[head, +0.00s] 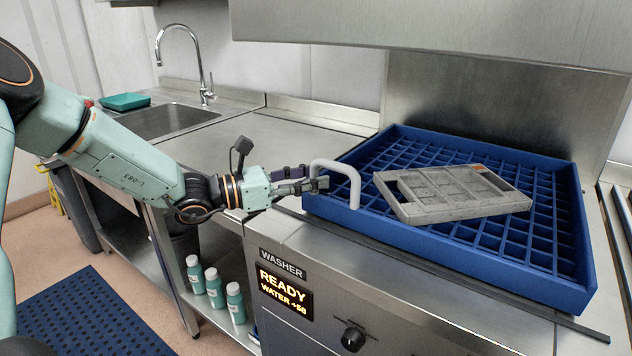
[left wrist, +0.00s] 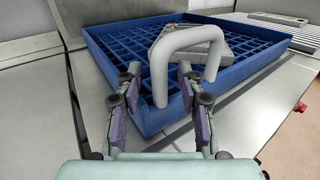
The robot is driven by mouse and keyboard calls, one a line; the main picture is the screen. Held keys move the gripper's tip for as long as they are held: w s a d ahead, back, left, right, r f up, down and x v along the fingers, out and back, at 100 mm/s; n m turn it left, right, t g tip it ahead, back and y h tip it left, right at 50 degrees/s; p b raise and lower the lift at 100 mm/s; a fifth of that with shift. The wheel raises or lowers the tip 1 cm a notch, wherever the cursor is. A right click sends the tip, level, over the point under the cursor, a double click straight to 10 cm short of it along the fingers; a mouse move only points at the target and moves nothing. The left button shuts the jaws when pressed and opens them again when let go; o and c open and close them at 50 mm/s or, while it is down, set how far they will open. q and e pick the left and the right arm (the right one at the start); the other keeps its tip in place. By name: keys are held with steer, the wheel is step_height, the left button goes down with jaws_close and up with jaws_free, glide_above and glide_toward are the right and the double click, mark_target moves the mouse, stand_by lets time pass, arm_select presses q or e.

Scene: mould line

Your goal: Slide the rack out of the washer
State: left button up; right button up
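The blue rack (head: 455,262) with a grid floor sits on the steel washer (head: 330,262), under a raised steel hood. A grey compartmented mould (head: 455,190) lies in it, also visible in the left wrist view (left wrist: 230,47). A pale grey U-shaped handle (head: 346,168) stands at the rack's near left corner. My left gripper (head: 322,184) is at this handle. In the left wrist view its two fingers (left wrist: 158,78) are apart, one on each side of one handle leg (left wrist: 159,84), with gaps showing. My right gripper is not in view.
The steel counter (head: 262,140) left of the rack is clear up to the sink (head: 165,119). A green tray (head: 125,101) lies beyond the sink. Several green bottles (head: 213,286) stand on the shelf below. The washer panel display (head: 284,290) reads READY. The hood (head: 440,28) hangs above.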

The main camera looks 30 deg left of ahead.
arm_select(q)
steer(key=shift+w+d, duration=0.25)
steer(key=shift+w, duration=0.05)
steer(key=shift+w+d, duration=0.1)
steer(key=shift+d, duration=0.05)
steer(key=c, duration=0.4)
jaws_close()
